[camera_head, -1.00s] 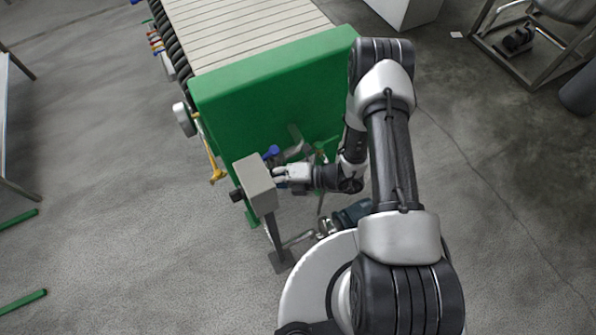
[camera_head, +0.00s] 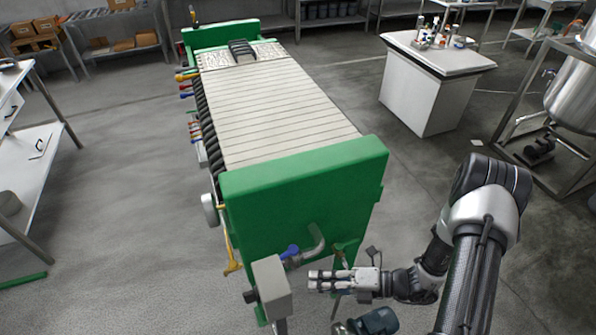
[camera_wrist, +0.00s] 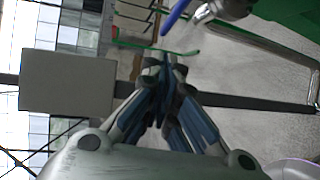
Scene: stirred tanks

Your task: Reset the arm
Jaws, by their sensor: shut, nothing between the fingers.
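My gripper (camera_head: 314,281) is shut and empty in the head view. It points left, with its fingertips a short gap to the right of a grey box on a post (camera_head: 272,284). In the wrist view its fingers (camera_wrist: 165,68) are closed together, and the grey box (camera_wrist: 67,82) shows to their left. My arm comes in from the right of the head view and bends down to the gripper in front of the green end of a filter press.
The filter press's green end plate (camera_head: 305,195) stands just behind my gripper, with a blue-handled valve (camera_head: 290,252) close by. A blue motor (camera_head: 373,322) sits below. A white cabinet (camera_head: 425,90) with bottles stands back right. Open floor lies left.

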